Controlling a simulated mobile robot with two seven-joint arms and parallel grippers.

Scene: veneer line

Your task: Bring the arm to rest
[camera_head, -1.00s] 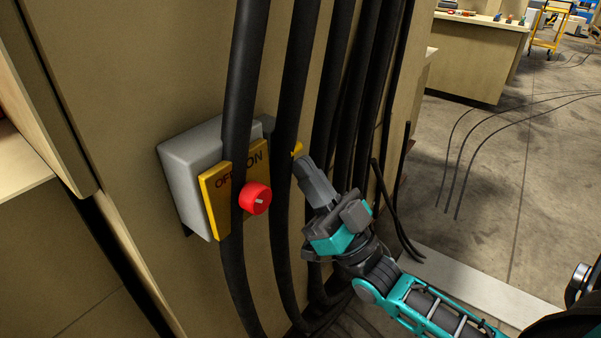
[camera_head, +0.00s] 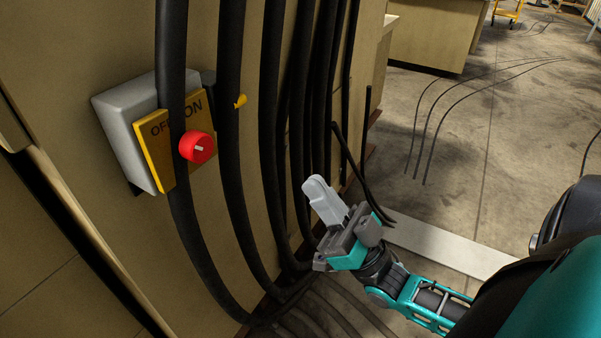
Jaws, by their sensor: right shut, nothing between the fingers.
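My right gripper (camera_head: 318,187) is at the lower middle of the head view, on the teal and grey arm that comes in from the lower right. Its fingers are together with nothing between them, and they point up and to the left. It is apart from the grey switch box (camera_head: 119,116), which is on the wall at the left. The box has a yellow plate (camera_head: 155,150) marked OFF and ON, a red knob (camera_head: 197,147) and a small yellow piece (camera_head: 240,101) at its right. A black cable hides part of the plate lettering. My left gripper is not in view.
Several thick black cables (camera_head: 232,150) hang down the wall between the box and my gripper. Thin cables (camera_head: 430,125) arch over the concrete floor (camera_head: 500,150) at the right. A pale strip (camera_head: 440,245) lies on the floor behind my arm. A counter (camera_head: 430,38) stands at the back.

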